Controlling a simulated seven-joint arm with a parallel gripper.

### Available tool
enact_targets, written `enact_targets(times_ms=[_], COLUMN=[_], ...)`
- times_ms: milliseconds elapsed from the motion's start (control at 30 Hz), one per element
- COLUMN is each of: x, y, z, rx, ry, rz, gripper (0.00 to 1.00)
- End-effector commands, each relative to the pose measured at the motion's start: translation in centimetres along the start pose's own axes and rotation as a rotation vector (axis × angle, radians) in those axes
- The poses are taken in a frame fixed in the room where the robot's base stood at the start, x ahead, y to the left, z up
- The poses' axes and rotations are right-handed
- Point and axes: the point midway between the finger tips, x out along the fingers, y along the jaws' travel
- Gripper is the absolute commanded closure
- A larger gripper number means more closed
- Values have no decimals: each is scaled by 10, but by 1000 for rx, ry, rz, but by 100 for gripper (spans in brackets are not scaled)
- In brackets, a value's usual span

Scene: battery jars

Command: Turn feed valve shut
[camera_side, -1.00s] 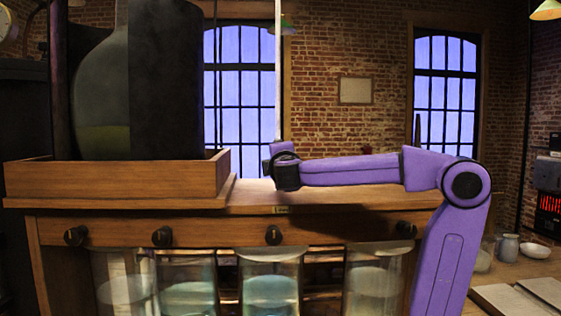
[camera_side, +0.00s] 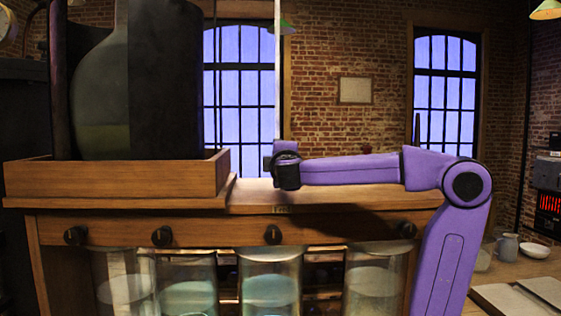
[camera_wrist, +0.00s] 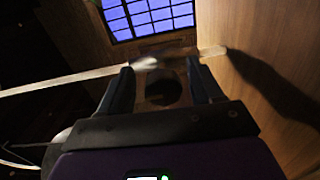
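My gripper (camera_wrist: 160,66) shows in the wrist view with its two dark fingers apart. A blurred pale and dark fitting (camera_wrist: 147,62), which may be the feed valve, lies at the fingertips on a pale pipe (camera_wrist: 60,81). I cannot tell whether the fingers touch it. A dark round shape shows between the fingers. In the side view the pale pipe (camera_side: 277,70) rises upright from the bench behind my wrist. There the fingers and the valve are hidden. A small plate with unreadable lettering (camera_side: 281,210) sits on the bench edge below.
A wooden tray (camera_side: 110,182) holding a large dark vessel (camera_side: 100,90) stands left of my wrist. Several glass jars (camera_side: 270,285) stand under the bench, below a rail with dark knobs (camera_side: 162,236). An open book (camera_side: 505,298) lies at the lower right.

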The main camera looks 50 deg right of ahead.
Motion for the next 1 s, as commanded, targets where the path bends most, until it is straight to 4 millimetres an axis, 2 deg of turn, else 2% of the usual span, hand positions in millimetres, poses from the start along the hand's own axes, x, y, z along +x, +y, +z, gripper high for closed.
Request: enact_targets(times_ms=[267,467,1000], x=[-1,-18,-129], y=[-2,-2,-1], z=[-2,-3,-3], rx=[-4,-3,-2], ry=[6,10,12], rz=[-3,-3,-3], gripper=[36,36,36])
